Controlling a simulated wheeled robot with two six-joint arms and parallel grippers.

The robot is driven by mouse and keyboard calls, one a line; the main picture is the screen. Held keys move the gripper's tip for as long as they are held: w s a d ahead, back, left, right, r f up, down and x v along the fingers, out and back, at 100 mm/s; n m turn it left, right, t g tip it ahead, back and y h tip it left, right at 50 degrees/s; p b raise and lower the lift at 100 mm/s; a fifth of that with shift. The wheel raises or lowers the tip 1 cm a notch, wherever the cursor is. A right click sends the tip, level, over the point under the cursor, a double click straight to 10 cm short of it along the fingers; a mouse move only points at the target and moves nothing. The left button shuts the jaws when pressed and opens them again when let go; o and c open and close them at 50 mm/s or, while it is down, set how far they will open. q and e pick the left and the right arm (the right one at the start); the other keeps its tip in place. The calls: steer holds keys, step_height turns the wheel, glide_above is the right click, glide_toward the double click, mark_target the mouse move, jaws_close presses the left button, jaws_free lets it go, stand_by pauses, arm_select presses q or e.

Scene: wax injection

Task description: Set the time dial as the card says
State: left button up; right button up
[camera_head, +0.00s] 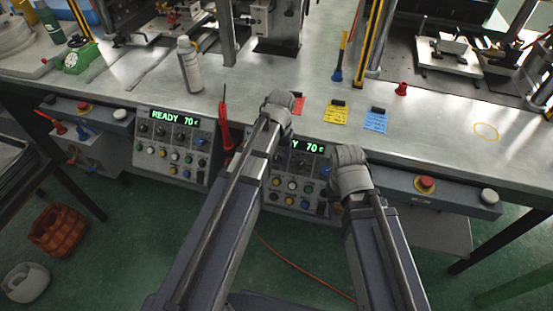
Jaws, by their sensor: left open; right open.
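Three small cards lie on the bench: a red card (299,105), a yellow card (336,115) and a blue card (375,122); their writing is too small to read. The left control panel (172,146) shows "READY 70" above rows of knobs and buttons. The right control panel (297,172) shows a similar green display, partly hidden by my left arm. Which knob is the time dial I cannot tell. My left gripper (278,104) is open over the bench edge, just left of the red card. My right gripper (349,169) is open at the right panel's right end.
A grey bottle (189,66) and a green scale (80,56) stand on the bench. Red emergency buttons (426,183) line the front edge. A red-handled tool (225,125) hangs between the panels.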

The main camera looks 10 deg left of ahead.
arm_select(q)
jaws_close()
stand_by(0.5)
